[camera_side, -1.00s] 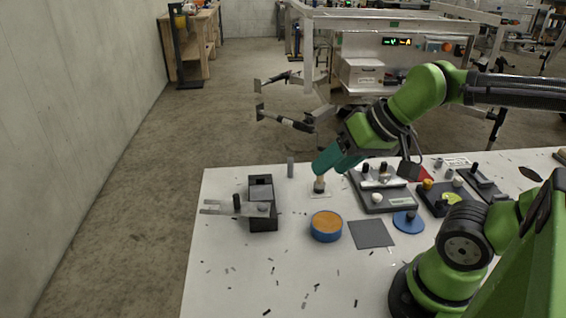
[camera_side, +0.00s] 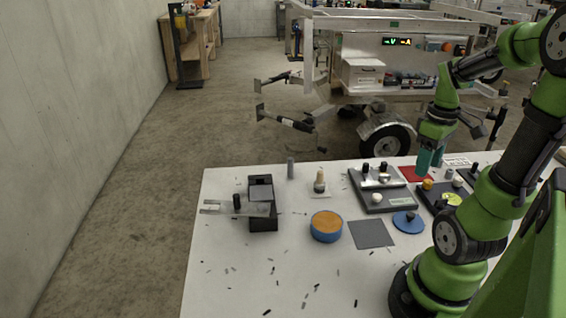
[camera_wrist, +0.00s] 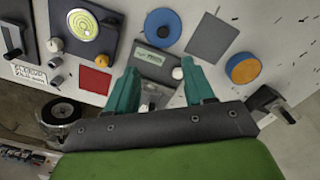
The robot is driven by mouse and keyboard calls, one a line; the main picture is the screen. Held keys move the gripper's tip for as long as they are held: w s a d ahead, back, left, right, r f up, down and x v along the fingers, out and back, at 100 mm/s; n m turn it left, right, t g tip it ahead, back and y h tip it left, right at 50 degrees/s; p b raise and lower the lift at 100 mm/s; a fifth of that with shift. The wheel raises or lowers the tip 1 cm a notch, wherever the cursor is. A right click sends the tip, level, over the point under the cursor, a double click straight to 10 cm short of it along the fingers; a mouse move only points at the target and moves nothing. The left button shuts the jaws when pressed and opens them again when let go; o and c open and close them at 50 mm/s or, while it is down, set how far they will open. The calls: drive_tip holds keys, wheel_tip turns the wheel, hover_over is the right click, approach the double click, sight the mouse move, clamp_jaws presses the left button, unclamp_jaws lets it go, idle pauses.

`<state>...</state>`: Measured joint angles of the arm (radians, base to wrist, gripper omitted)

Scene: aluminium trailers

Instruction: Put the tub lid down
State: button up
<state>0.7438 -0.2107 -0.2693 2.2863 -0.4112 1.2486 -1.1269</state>
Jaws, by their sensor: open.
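The tub lid, a flat blue disc with a knob (camera_side: 408,222), lies on the white table just right of the dark grey square. It also shows at the top of the wrist view (camera_wrist: 160,22). The round blue tub (camera_side: 326,233) with an orange inside stands open to the left of that square; the wrist view shows it too (camera_wrist: 243,68). My gripper (camera_side: 430,160) is at the table's back right, above and near the red square. Its teal fingers are apart and empty in the wrist view (camera_wrist: 160,92), away from the lid.
The dark grey square (camera_side: 371,234) lies between tub and lid. A grey panel with knobs (camera_side: 385,203) lies behind the lid, and a dial panel (camera_side: 440,200) to its right. The front table is mostly clear.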

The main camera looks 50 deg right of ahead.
hover_over(411, 214)
drive_tip(key=f, duration=1)
drive_tip(key=shift+d, duration=0.2)
drive_tip(key=shift+a+f, duration=0.15)
drive_tip(key=shift+f, duration=1.2)
drive_tip(key=shift+a+f, duration=0.1)
drive_tip(key=shift+f, duration=1.25)
drive_tip(key=shift+c, duration=0.3)
clamp_jaws()
